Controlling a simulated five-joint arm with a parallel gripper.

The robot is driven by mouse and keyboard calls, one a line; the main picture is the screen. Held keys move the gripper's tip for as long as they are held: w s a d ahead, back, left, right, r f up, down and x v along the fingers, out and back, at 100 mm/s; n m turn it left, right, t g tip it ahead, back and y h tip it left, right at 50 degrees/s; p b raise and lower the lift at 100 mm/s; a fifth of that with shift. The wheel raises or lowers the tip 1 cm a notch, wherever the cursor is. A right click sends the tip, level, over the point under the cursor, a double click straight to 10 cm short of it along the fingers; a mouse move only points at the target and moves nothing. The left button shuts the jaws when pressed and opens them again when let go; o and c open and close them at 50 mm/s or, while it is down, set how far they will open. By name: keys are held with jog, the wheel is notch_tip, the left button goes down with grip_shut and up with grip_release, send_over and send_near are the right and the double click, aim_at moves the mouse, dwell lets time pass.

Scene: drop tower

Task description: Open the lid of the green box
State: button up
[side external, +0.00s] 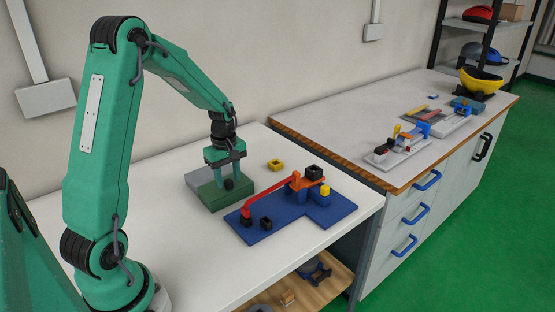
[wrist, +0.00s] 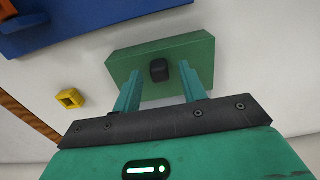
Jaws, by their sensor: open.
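The green box (side external: 221,199) sits on the white table below my arm, with a black knob (side external: 229,184) on its top. A grey slab-like part (side external: 199,179) adjoins it at the back left. In the wrist view the green top (wrist: 190,62) and the black knob (wrist: 159,70) show ahead of the fingers. My gripper (side external: 229,180) points down over the box. Its two fingers are apart, and in the wrist view the gripper (wrist: 163,82) has the knob between or just beyond its fingertips. I cannot tell whether either finger touches the knob.
A blue base (side external: 320,212) with an orange-red arm (side external: 268,197) and small blocks stands right of the box. A yellow hollow block (side external: 276,165) lies behind, also in the wrist view (wrist: 70,98). A second bench (side external: 360,112) holds other toys. The table's front left is clear.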

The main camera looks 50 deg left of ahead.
jog(key=shift+f, duration=0.15)
jog(key=shift+c, duration=0.2)
grip_shut()
jog(key=a, duration=0.9)
jog(key=shift+a, duration=0.2)
jog(key=shift+o, duration=0.2)
grip_release()
